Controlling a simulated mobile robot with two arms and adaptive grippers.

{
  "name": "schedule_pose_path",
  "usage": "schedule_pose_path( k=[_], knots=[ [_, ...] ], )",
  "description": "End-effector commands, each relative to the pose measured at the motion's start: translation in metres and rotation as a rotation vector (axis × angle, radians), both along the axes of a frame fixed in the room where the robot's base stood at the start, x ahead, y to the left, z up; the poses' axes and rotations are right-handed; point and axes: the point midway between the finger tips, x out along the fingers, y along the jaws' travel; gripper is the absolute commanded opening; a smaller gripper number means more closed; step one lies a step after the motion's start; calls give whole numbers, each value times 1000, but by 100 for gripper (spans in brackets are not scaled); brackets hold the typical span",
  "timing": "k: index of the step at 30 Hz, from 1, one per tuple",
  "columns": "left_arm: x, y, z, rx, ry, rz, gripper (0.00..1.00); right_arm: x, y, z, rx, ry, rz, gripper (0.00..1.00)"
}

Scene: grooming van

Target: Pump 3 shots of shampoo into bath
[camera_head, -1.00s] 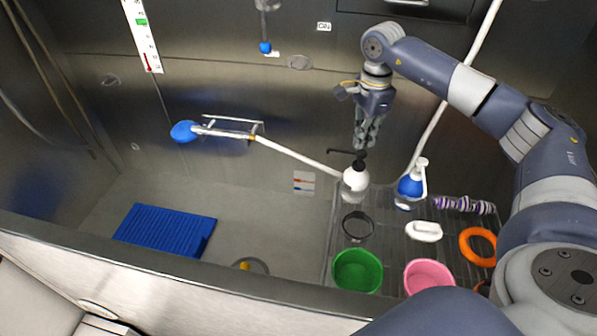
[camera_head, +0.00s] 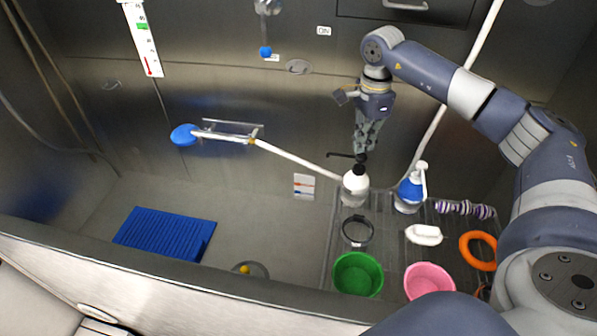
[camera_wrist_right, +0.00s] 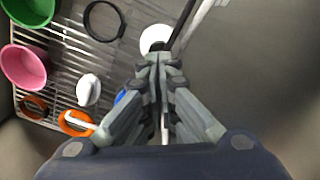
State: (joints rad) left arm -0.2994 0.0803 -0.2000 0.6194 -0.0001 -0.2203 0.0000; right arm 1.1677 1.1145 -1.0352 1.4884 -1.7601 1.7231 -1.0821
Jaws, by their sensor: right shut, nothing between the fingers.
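A white bottle with a black pump top (camera_head: 355,183) stands on the wire rack at the back of the tub; I take it to be the shampoo. It also shows in the right wrist view (camera_wrist_right: 154,40), partly hidden behind the fingertips. My right gripper (camera_head: 362,150) points down just above the black pump head, shut and empty. In the right wrist view the closed fingertips (camera_wrist_right: 158,62) overlap the black pump head; I cannot tell whether they touch it. The steel bath (camera_head: 240,235) lies to the left, and the dark spout points left. My left gripper is out of view.
The rack also holds a blue-and-white bottle (camera_head: 411,188), a green bowl (camera_head: 358,276), a pink bowl (camera_head: 428,279), a black ring (camera_head: 357,231), a white brush (camera_head: 424,235) and an orange ring (camera_head: 478,250). A blue mat (camera_head: 165,233) lies in the tub. A hose crosses behind the bottle.

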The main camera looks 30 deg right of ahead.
Motion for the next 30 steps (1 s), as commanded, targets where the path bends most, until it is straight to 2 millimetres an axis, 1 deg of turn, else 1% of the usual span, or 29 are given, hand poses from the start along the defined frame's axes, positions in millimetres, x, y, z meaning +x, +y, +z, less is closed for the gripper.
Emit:
schedule_pose_path(
  k=[11, 30],
  knots=[
    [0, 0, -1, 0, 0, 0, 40, 0, 0, -2, 0, 0, 0, 0],
    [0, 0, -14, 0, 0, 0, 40, 0, 0, -24, 0, 1, 0, 0]
  ],
)
